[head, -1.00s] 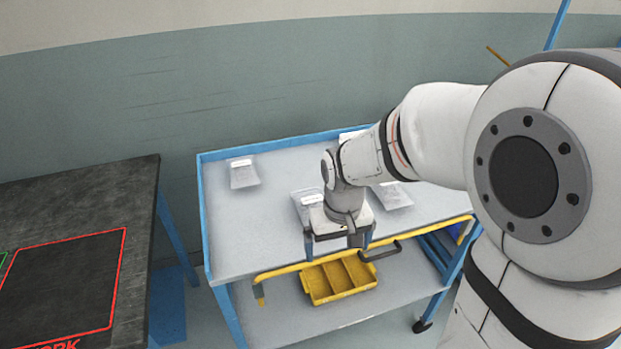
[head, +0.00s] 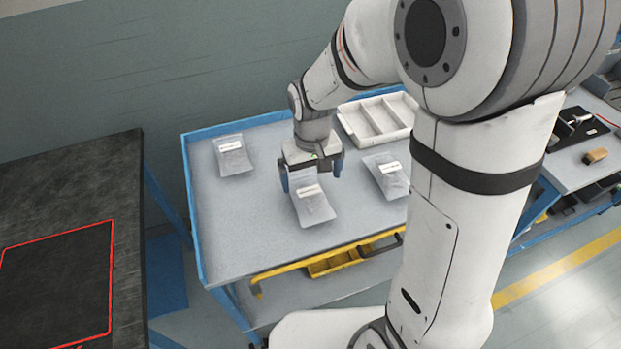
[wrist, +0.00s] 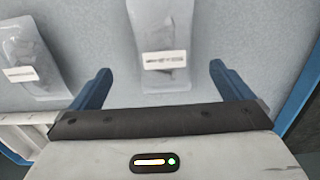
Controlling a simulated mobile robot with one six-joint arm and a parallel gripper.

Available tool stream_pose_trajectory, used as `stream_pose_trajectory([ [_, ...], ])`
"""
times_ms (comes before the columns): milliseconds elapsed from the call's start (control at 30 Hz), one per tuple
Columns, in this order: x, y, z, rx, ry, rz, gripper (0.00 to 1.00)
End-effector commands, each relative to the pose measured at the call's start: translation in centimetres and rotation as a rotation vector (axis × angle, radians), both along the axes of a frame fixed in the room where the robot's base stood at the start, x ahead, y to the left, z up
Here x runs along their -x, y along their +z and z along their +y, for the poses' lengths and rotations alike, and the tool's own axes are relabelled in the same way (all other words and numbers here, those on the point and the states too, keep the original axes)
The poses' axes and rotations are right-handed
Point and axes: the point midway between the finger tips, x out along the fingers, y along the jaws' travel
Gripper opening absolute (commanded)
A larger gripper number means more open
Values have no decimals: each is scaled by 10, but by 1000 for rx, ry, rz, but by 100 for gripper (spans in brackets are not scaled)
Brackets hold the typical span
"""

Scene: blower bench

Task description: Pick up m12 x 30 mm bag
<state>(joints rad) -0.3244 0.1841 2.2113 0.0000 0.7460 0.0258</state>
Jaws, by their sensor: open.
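Three clear bags with white labels lie flat on the grey cart top: a left bag (head: 234,155), a middle bag (head: 314,207) and a right bag (head: 389,177). The labels are too small to read, so I cannot tell which is the m12 x 30 mm bag. My gripper (head: 312,176) is open and empty, at the back end of the middle bag. In the wrist view, that bag (wrist: 160,30) lies ahead, between the lines of my two fingers (wrist: 160,82). Another bag (wrist: 28,50) lies left of them. My gripper hides part of the cart top.
A white divided tray (head: 349,122) stands at the back right of the cart (head: 240,235). A yellow bin (head: 335,263) sits on the lower shelf, below a yellow handle bar. A dark work table (head: 70,190) stands at the left. Free cart surface lies left of the middle bag.

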Motion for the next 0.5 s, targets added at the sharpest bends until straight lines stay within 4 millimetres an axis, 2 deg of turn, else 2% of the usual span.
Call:
stream_pose_trajectory([
  [367,1,-35,0,1,-7,4,99],
  [500,3,-54,3,2,-9,6,99],
])
